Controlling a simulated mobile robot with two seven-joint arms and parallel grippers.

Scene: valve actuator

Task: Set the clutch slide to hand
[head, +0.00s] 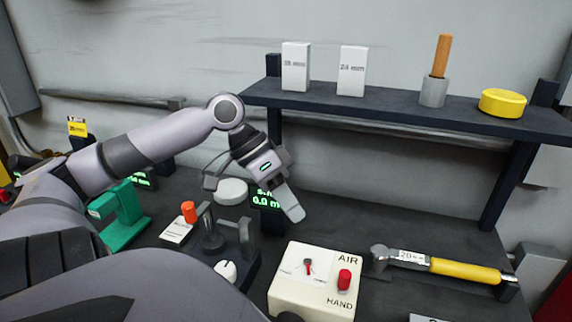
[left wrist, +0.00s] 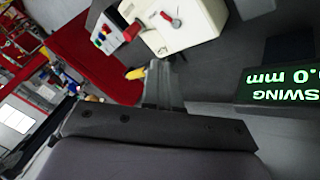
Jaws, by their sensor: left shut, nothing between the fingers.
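The cream control box (head: 290,298) stands on the dark bench, with AIR printed at the far end of its right side and HAND at the near end. The red slide knob (head: 344,279) stands between the two words; I cannot tell exactly which end it is set at. A dial with a red pointer (head: 308,267) is left of it. My left gripper (head: 293,212) is shut and empty, above and behind the box, pointing down and apart from it. In the left wrist view its fingers (left wrist: 164,86) show below the box (left wrist: 192,28). My right gripper is not in view.
A digital readout (head: 266,198) stands behind the gripper. A fixture with a white knob (head: 226,271) is left of the box. A yellow-handled wrench (head: 455,270) lies to its right. A dark shelf (head: 400,106) with blocks, a mallet-like tool and a yellow disc hangs behind.

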